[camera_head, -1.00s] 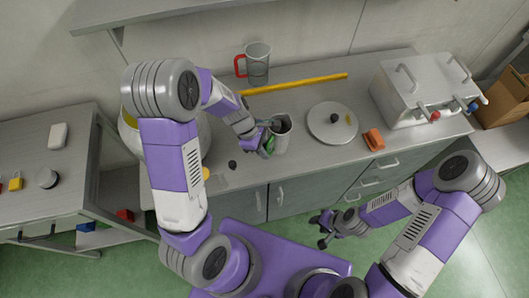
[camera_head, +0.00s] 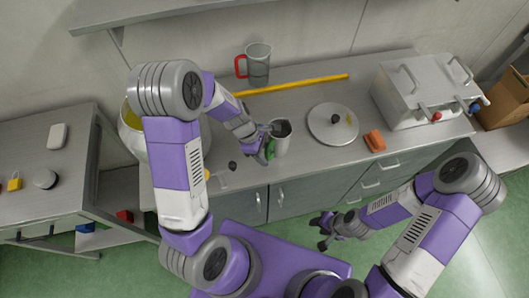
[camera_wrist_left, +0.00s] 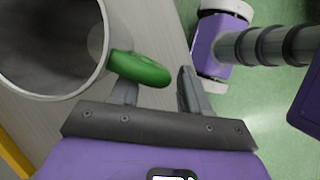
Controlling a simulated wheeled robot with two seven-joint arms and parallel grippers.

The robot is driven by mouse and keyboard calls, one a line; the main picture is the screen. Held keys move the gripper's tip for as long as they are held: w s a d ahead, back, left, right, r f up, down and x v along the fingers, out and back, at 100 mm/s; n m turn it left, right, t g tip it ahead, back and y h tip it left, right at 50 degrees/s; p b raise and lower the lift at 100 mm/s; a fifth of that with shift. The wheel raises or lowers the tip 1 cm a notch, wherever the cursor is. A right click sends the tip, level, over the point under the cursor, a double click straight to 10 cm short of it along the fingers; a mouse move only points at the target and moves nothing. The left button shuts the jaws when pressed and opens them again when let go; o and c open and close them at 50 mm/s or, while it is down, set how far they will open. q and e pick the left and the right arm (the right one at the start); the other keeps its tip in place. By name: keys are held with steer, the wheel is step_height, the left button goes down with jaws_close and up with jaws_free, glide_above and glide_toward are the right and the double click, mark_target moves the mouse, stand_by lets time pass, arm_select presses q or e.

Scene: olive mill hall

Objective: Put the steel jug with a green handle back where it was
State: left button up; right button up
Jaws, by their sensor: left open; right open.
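The steel jug (camera_head: 282,140) stands upright on the counter near its front edge. Its green handle (camera_head: 271,148) points toward the left. My left gripper (camera_head: 266,147) is open beside the jug at the handle. In the left wrist view the jug's open mouth (camera_wrist_left: 45,40) fills the upper left, and the green handle (camera_wrist_left: 140,69) reaches toward the space between the open fingers (camera_wrist_left: 158,88). I cannot tell whether a finger touches the handle. My right gripper (camera_head: 324,229) is open and empty, in front of the cabinet doors, away from the jug.
A clear jug with a red handle (camera_head: 257,65) stands at the back. A yellow bar (camera_head: 300,84) lies in front of it. A round lid (camera_head: 333,126), an orange block (camera_head: 374,141) and a steel box (camera_head: 420,95) are to the right. A large pot (camera_head: 135,140) is left, partly behind my arm.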

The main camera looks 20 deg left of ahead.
arm_select(q)
steer(key=p+v, duration=0.2)
steer(key=v, duration=1)
steer(key=shift+p, duration=0.3)
